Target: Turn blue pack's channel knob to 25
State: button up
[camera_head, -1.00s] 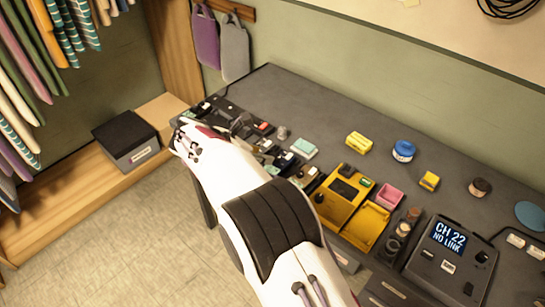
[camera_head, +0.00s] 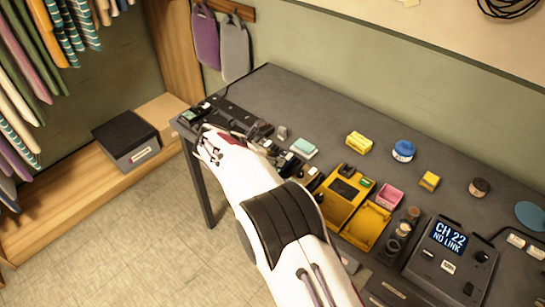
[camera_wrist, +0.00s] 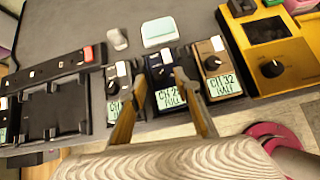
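The blue pack (camera_wrist: 155,61) sits in the middle of a row of three small packs in the wrist view. It has a black channel knob (camera_wrist: 160,73) and a green screen that starts "CH 2"; the last digit is hidden by my gripper. My gripper (camera_wrist: 161,78) is open, with one finger on each side of the knob and pack. I cannot tell whether the fingers touch it. In the head view, my arm hides most of the gripper.
A grey pack (camera_wrist: 113,84) stands left, a brown pack (camera_wrist: 207,50) reading "CH 32 HALF" right. A dark rack (camera_wrist: 55,105) and a yellow unit (camera_wrist: 283,70) flank the row. A teal box (camera_wrist: 160,31) lies behind. A console (camera_head: 447,262) reads "CH 22 NO LINK".

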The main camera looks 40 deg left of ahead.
jog(key=shift+w+f, duration=0.4)
jog(key=shift+c, duration=0.3)
grip_shut()
jog(key=shift+d+n+y, duration=0.15)
jog(key=shift+n+y, duration=0.65)
jog(key=shift+n, duration=0.3)
jog(key=shift+o, duration=0.3)
grip_release()
jog(key=shift+s+r, duration=0.1)
jog(key=shift+r, duration=0.05)
